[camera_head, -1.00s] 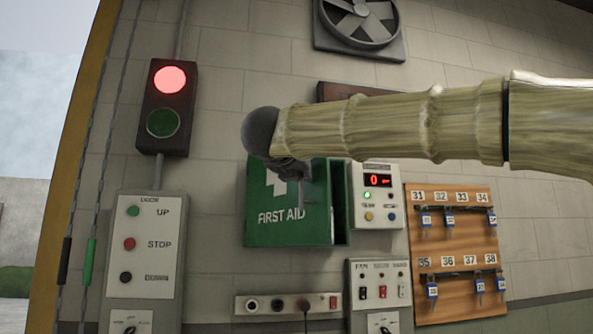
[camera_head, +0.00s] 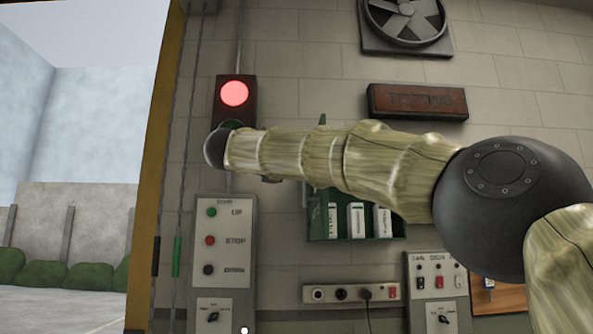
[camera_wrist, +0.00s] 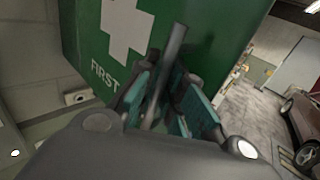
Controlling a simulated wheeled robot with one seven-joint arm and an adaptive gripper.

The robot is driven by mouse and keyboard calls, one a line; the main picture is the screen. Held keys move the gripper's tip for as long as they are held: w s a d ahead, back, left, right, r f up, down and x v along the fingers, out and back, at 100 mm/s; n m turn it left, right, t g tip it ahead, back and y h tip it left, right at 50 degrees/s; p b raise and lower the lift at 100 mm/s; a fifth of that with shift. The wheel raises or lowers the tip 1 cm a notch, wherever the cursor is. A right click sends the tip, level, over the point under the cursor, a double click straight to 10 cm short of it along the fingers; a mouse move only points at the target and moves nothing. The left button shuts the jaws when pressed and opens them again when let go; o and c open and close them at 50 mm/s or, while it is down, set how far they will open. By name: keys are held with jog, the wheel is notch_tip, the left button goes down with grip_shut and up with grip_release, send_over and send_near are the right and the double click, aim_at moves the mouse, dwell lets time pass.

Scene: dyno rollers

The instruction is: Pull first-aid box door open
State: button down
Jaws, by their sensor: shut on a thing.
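The first-aid box (camera_head: 315,225) is on the wall in the head view. Its front is open, and three white labelled packs show inside. The door (camera_wrist: 205,25) is green with a white cross and the word FIRST, and fills the upper part of the wrist view. In the head view my arm hides nearly all of the door; only a green sliver (camera_head: 323,119) shows above the arm. My gripper (camera_wrist: 168,92) is shut on the grey bar handle (camera_wrist: 177,45) at the door in the wrist view. In the head view my arm hides the gripper.
A red-lit signal lamp (camera_head: 234,94) and a button panel (camera_head: 222,240) are left of the box. A socket strip (camera_head: 350,293) is below it, a switch panel (camera_head: 437,285) at lower right. A sign (camera_head: 417,101) and fan (camera_head: 405,20) are above.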

jog(key=shift+a, duration=0.25)
jog(key=c, duration=1.5)
grip_release()
jog(key=shift+w, duration=0.1)
jog(key=shift+c, duration=0.2)
jog(key=v, duration=1.2)
